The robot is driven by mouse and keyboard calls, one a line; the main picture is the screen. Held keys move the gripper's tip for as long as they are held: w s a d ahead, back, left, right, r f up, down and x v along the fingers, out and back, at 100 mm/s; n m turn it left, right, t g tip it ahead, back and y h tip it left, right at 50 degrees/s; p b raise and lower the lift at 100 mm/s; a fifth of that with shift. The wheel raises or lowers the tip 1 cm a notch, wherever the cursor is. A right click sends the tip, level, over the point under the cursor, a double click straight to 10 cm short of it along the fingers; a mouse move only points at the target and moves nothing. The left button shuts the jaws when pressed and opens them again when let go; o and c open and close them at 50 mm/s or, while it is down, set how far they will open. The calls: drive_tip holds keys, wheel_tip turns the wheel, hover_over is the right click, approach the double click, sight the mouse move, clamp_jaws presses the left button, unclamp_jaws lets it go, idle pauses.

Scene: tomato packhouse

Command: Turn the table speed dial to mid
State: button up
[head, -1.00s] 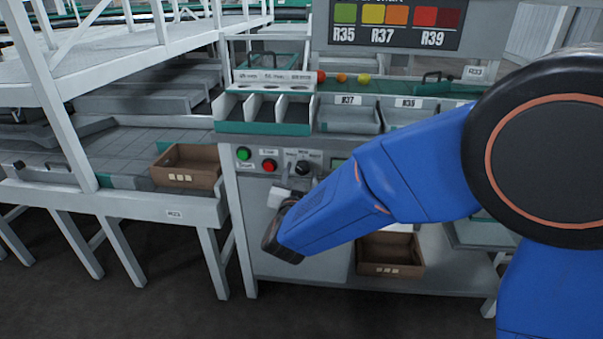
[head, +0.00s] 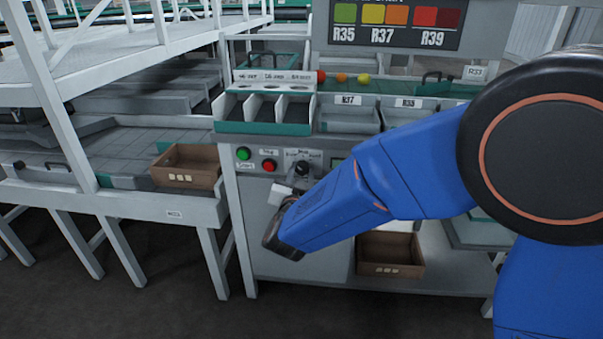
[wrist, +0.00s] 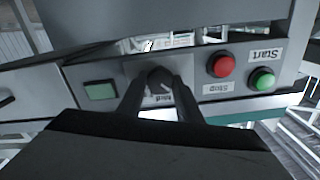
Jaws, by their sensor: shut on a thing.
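The black speed dial (head: 302,168) sits on the grey control panel, to the right of the red stop button (head: 269,165). In the wrist view, which is upside down, the dial (wrist: 159,79) lies between the two fingers of my gripper (wrist: 160,88). The fingers are shut on it. A pale mark shows on the dial, but I cannot tell which setting it points to. In the head view my blue arm reaches in from the right, and the fingertips are mostly hidden behind the wrist.
A green start button (head: 243,153) is left of the stop button. A small green display (wrist: 100,90) is on the dial's other side. Above the panel is a white tray with compartments (head: 262,127). A brown crate (head: 390,268) sits on the lower shelf.

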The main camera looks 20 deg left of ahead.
drive_tip(key=m, duration=0.4)
drive_tip(key=shift+m, duration=2.6)
drive_tip(key=o, duration=1)
drive_tip(key=shift+o, duration=0.2)
drive_tip(key=shift+s, duration=0.15)
drive_tip(key=v, duration=1.7)
drive_tip(key=shift+f, duration=0.1)
